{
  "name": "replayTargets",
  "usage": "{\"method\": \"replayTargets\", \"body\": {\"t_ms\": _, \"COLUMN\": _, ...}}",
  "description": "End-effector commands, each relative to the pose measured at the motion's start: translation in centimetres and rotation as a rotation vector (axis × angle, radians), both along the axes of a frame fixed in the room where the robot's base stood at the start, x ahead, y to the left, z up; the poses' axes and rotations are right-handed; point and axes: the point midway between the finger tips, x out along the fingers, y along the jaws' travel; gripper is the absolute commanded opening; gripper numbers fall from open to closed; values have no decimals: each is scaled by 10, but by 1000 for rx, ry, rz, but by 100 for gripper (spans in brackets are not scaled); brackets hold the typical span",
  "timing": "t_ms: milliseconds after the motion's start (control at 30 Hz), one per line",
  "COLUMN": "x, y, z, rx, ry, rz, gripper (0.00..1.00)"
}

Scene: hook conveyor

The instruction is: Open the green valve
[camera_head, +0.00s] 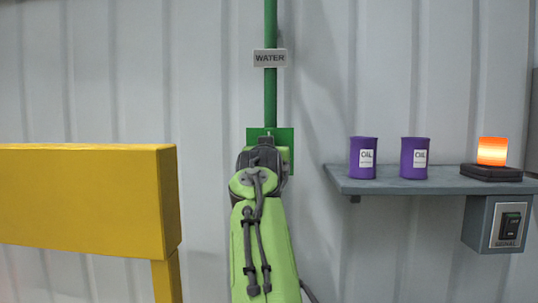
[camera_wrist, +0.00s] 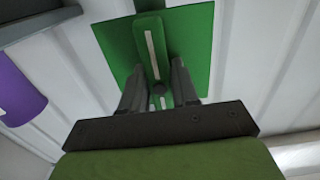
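The green valve's square plate (camera_head: 284,137) is on the wall, at the lower end of the green pipe in the head view. My arm hides most of it there. In the wrist view the plate (camera_wrist: 190,35) shows with a green handle (camera_wrist: 150,45) in front, which has a white stripe. My gripper's (camera_wrist: 159,68) two grey fingers are apart, one on each side of the handle. I cannot tell whether they press on it.
A sign reading WATER (camera_head: 270,58) is on the pipe (camera_head: 270,95). On the right, a grey shelf (camera_head: 390,187) holds two purple oil cans (camera_head: 363,158) and a glowing orange lamp (camera_head: 491,151), with a switch box (camera_head: 509,226) below. A yellow barrier (camera_head: 85,200) stands left.

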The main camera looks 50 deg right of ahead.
Motion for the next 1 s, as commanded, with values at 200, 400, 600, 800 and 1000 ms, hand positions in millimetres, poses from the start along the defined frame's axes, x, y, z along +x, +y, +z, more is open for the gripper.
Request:
{"method": "replayTargets", "body": {"t_ms": 200, "x": 0, "y": 0, "z": 0, "rx": 1, "ry": 0, "rz": 0, "gripper": 49}}
{"method": "replayTargets", "body": {"t_ms": 400, "x": -1, "y": 2, "z": 0, "rx": 0, "ry": -2, "rz": 1, "gripper": 49}}
{"method": "replayTargets", "body": {"t_ms": 600, "x": -23, "y": 33, "z": -5, "rx": 1, "ry": -8, "rz": 8, "gripper": 49}}
{"method": "replayTargets", "body": {"t_ms": 800, "x": -58, "y": 78, "z": -6, "rx": 2, "ry": -9, "rz": 11, "gripper": 49}}
{"method": "replayTargets", "body": {"t_ms": 1000, "x": -85, "y": 111, "z": -3, "rx": 1, "ry": -4, "rz": 9, "gripper": 49}}
